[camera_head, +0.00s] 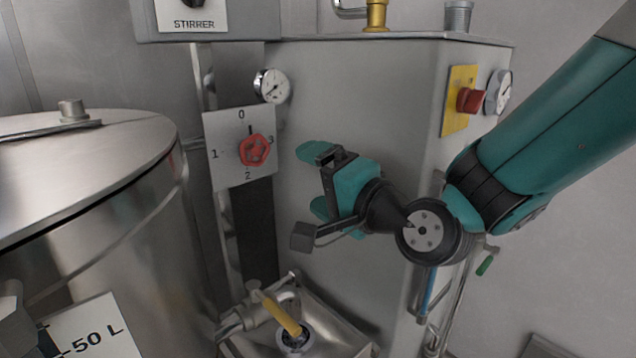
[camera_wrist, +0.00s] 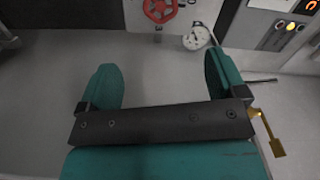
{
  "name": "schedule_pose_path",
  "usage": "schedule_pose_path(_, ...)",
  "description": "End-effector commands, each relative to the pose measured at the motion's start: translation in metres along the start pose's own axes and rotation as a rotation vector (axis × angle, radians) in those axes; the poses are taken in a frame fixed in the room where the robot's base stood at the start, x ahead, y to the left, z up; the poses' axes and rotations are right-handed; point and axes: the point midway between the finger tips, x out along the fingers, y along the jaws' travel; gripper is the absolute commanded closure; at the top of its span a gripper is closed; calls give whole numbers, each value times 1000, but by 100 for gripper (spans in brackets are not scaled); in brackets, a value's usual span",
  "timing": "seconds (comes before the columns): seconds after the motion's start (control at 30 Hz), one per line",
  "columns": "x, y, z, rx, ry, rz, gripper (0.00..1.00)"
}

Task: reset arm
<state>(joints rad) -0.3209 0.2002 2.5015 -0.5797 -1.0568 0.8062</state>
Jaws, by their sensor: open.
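My gripper (camera_head: 318,180) is in the middle of the head view, in front of the steel cabinet, with its jaws pointing left. Its two teal fingers are apart and nothing is between them. In the wrist view my gripper (camera_wrist: 164,85) also shows open and empty, with the grey surface behind it. The red rotary knob (camera_head: 254,150) on its white plate marked 0 to 3 is to the left of the fingers, apart from them. The red knob also shows at the top of the wrist view (camera_wrist: 160,9).
A large steel tank (camera_head: 120,215) marked 50 L stands at left. A yellow-handled valve (camera_head: 281,313) is below my gripper. A gauge (camera_head: 271,86) sits above the knob. A red emergency button (camera_head: 471,100) on a yellow plate is on the cabinet's right side, near my arm.

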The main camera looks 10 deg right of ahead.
Motion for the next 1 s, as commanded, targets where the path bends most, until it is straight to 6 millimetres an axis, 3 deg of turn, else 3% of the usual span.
schedule_pose_path(0.23, -2, 0, 4, -27, -28, 24, 10)
schedule_pose_path(0.43, -26, 11, 31, -250, -258, 204, 10)
schedule_pose_path(0.7, -112, 37, 65, -645, -753, 483, 10)
schedule_pose_path(1.0, -205, 47, 70, -872, -1184, 638, 10)
